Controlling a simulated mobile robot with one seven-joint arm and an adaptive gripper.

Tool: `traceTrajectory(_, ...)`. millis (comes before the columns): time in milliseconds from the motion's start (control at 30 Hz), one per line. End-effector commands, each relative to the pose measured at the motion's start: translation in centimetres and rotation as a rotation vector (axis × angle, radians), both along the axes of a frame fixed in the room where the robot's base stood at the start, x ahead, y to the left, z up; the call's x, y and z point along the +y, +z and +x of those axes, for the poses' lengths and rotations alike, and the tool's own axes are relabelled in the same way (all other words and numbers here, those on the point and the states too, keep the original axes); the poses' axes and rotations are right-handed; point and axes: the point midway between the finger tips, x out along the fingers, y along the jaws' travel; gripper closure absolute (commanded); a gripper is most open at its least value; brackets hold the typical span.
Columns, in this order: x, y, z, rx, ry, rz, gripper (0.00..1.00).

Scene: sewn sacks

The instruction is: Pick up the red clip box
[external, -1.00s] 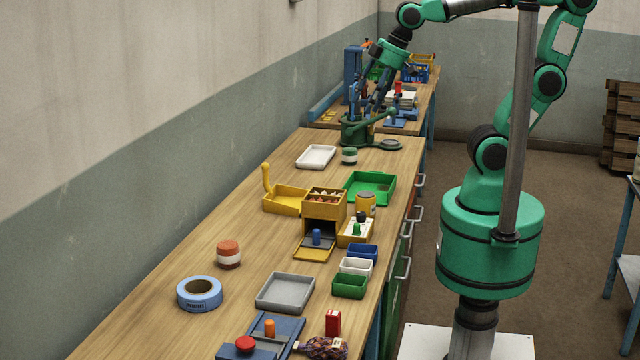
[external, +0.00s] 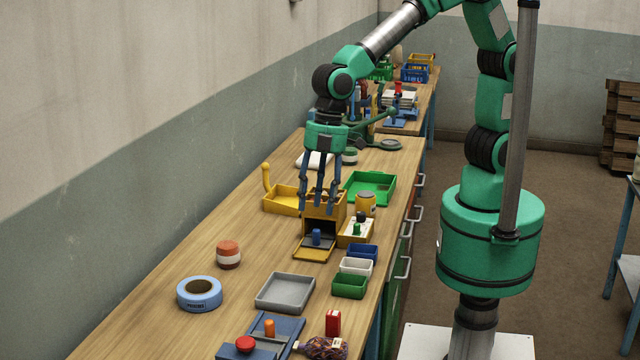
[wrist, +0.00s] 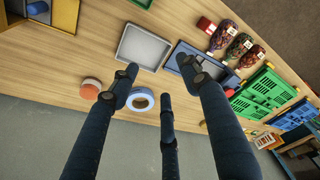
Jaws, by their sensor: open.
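The red clip box (external: 333,322) stands on the near part of the bench, close to its right edge, beside a dark patterned sack. In the wrist view, a small red item (wrist: 207,25) beside the patterned sacks appears to be the same box. My gripper (external: 318,207) points down with its dark fingers apart and empty. It appears over or in front of the yellow box with a front opening (external: 325,204), well behind the red clip box. The fingers also show in the wrist view (wrist: 158,76), apart from the red item.
A grey tray (external: 285,292), blue tape roll (external: 199,293) and blue fixture with a red button (external: 245,344) lie nearby. Small blue, white and green bins (external: 350,286) line the bench's right edge. Patterned sacks (wrist: 238,46) lie beside the red item. Bare wood shows around the grey tray.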

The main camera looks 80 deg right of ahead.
Motion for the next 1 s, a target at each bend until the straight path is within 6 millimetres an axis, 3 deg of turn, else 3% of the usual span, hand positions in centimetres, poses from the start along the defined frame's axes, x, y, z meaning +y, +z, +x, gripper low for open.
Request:
traceTrajectory(33, 2.3, -1.7, -1.1, 0.009, 0.051, -0.012, 0.53)
traceTrajectory(200, 8.2, -6.1, -4.4, 0.025, 0.188, -0.035, 0.53)
traceTrajectory(400, 12.0, -9.2, -7.1, 0.034, 0.281, -0.051, 0.53)
traceTrajectory(1000, 12.7, -10.4, -7.7, 0.037, 0.301, -0.054, 0.53)
